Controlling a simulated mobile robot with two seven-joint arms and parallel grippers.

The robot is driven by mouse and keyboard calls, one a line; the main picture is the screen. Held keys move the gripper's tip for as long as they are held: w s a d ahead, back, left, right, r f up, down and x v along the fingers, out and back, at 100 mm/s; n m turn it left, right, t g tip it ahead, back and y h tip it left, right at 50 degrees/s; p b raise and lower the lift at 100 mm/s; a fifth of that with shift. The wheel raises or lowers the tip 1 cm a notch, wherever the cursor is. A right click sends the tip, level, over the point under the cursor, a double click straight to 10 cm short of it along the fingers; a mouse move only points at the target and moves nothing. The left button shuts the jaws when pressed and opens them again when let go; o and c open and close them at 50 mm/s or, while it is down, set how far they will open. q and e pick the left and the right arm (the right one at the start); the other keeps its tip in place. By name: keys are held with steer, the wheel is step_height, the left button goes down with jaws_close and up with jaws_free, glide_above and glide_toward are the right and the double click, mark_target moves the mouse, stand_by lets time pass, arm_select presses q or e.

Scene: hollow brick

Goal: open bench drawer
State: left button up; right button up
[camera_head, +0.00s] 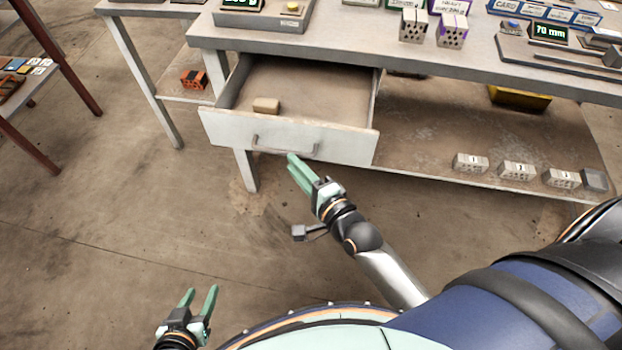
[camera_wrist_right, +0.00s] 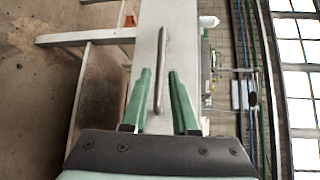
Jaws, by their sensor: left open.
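The bench drawer (camera_head: 349,146) is pulled well out from under the bench top, with its inside showing. Its front carries a bar handle (camera_head: 285,149). My right gripper (camera_head: 291,160) is at the drawer front, its tips by the right part of the handle. In the right wrist view its fingers (camera_wrist_right: 159,72) are apart, and the handle (camera_wrist_right: 161,50) lies between them in the picture. Whether they touch it I cannot tell. My left gripper (camera_head: 200,291) is open and empty, low above the floor, away from the bench.
A small tan block (camera_head: 266,105) lies in the drawer. The bench top (camera_head: 340,44) holds perforated bricks and devices. The lower shelf (camera_head: 430,140) holds several grey bricks and a yellow bin (camera_head: 519,97). A red-legged table (camera_head: 62,58) stands at left. Floor before the drawer is clear.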

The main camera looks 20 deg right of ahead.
arm_select(q)
steer(key=shift+a, duration=0.2)
arm_select(e)
steer(key=f+v, duration=0.1)
steer(key=v, duration=0.5)
steer(key=shift+r, duration=0.5)
arm_select(q)
steer(key=shift+s+f, duration=0.1)
steer(key=shift+s, duration=0.1)
steer(key=s+a+r+p, duration=0.1)
steer(key=a+r+p, duration=0.2)
steer(key=r+p, duration=0.5)
steer(key=p, duration=0.4)
steer(key=shift+s+a+r+n+y, duration=0.15)
steer(key=shift+s+r+n+y, duration=0.15)
steer(key=shift+r+y, duration=0.1)
arm_select(e)
steer(key=s+f+n+g, duration=0.1)
steer(key=s+n+g, duration=0.2)
steer(key=n, duration=0.6)
steer(key=s+d+f+n+g, duration=0.1)
steer(key=s+f+n+g, duration=0.1)
steer(key=s+n, duration=0.5)
steer(key=n+g, duration=0.1)
steer(key=n, duration=0.2)
steer(key=shift+s+d+n+g+h, duration=0.2)
steer(key=shift+n+g+h, duration=0.1)
steer(key=shift+h, duration=0.1)
